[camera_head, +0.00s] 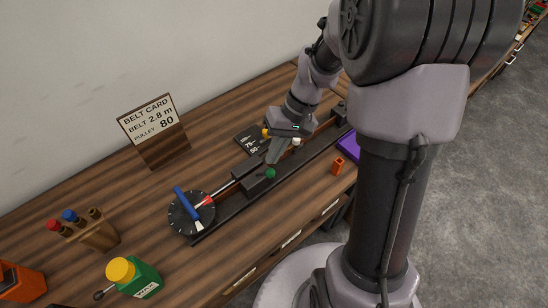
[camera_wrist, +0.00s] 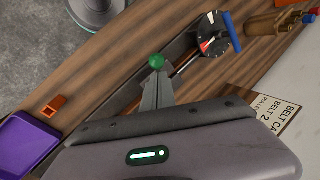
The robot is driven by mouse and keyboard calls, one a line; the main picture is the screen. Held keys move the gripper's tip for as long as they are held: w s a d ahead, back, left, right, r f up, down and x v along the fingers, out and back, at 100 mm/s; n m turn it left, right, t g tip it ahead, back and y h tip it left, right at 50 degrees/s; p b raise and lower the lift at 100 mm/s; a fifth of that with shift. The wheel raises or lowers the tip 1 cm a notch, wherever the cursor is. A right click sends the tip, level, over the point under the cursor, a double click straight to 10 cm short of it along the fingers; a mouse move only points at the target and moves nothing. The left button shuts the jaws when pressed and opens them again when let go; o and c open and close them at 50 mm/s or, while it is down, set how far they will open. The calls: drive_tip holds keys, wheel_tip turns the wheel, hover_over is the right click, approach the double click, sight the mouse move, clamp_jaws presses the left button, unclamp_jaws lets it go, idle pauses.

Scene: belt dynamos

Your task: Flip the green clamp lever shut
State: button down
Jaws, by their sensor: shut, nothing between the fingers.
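The green ball knob of the clamp lever (camera_head: 270,173) sits at the near side of the dark block on the long black rail (camera_head: 225,213). It also shows in the wrist view (camera_wrist: 156,61). My gripper (camera_head: 271,160) is shut and empty, with its fingertips right by the knob. In the wrist view the closed fingertips (camera_wrist: 157,82) appear just short of the knob, and I cannot tell whether they touch it. The fingers and my gripper body hide the lever's arm and part of the block, so its angle is unclear.
A round black dial with a blue handle (camera_head: 187,205) is at the rail's left end. A belt card (camera_head: 148,116) stands behind. An orange block (camera_head: 338,166) and purple tray (camera_head: 349,146) lie right of the rail. A green box with a yellow top (camera_head: 145,281) is front left.

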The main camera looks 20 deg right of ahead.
drive_tip(key=shift+s+a+f, duration=0.15)
drive_tip(key=shift+f, duration=0.05)
drive_tip(key=s+b, duration=0.1)
drive_tip(key=f+b, duration=0.1)
drive_tip(key=s+d+t+b, duration=0.1)
drive_tip(key=b, duration=0.1)
drive_tip(key=shift+s+f+y, duration=0.25)
drive_tip(key=shift+s+y, duration=0.05)
drive_tip(key=shift+s, duration=0.05)
